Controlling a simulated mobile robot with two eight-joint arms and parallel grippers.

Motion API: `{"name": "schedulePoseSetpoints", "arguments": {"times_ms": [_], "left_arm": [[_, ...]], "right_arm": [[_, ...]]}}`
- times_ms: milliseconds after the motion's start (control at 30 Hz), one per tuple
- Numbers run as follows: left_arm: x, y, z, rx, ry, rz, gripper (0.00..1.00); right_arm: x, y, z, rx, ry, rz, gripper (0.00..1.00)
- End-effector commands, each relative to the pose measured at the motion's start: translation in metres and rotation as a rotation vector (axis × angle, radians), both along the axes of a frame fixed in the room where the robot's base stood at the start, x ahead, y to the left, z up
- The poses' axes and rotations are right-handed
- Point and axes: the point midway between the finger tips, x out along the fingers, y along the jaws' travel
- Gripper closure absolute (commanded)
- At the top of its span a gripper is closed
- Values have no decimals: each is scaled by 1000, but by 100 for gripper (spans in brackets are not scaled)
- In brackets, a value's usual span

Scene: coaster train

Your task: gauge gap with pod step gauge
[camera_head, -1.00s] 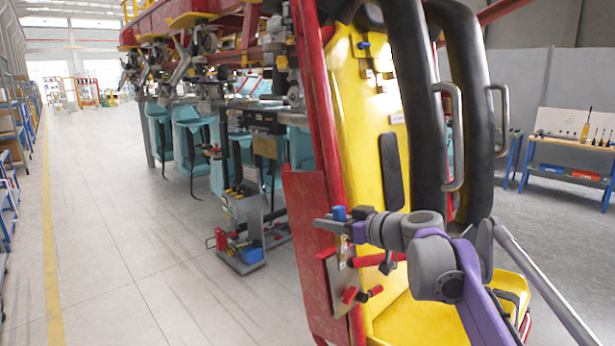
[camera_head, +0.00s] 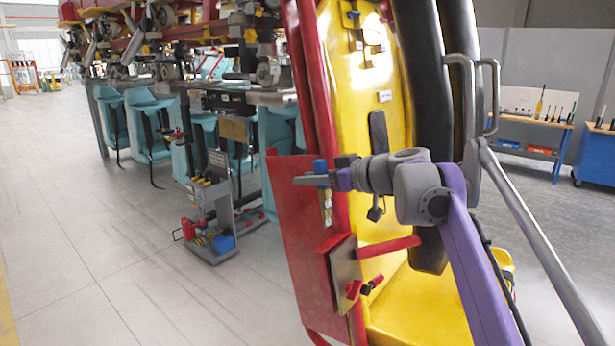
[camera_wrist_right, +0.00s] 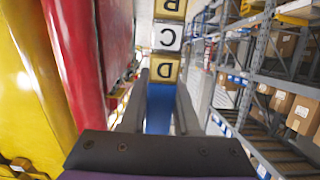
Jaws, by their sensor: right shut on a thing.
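My right gripper (camera_head: 312,181) reaches in from the right, in front of the yellow and red pod. It is shut on the pod step gauge. The gauge's blue part (camera_wrist_right: 158,108) lies between the fingers in the right wrist view. Beyond it run yellow and white blocks lettered D (camera_wrist_right: 163,71), C and B. In the head view the gauge (camera_head: 325,205) shows small, hanging below the fingers before the red panel (camera_head: 300,235). The yellow pod shell (camera_head: 370,95) stands behind. I cannot tell which gap is meant or whether the gauge touches anything. My left gripper is out of view.
A metal plate with red handles (camera_head: 345,270) sticks out below my gripper. A grey tool cart (camera_head: 212,225) stands on the floor to the left. A workbench (camera_head: 530,125) is at the right. Shelving (camera_wrist_right: 265,75) shows in the wrist view. The left floor is clear.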

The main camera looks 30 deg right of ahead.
Motion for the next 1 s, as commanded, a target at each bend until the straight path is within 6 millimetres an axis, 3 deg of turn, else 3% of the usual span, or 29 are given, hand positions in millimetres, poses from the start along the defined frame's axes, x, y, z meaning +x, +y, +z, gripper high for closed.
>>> {"name": "schedulePoseSetpoints", "arguments": {"times_ms": [33, 267, 1000], "left_arm": [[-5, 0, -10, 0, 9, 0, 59], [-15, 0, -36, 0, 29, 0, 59], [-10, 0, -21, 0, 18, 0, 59]], "right_arm": [[-1, -1, -10, 0, 4, -1, 100], [-6, -2, -31, 1, 4, -1, 100], [-6, -3, -25, 0, 0, 0, 100]]}}
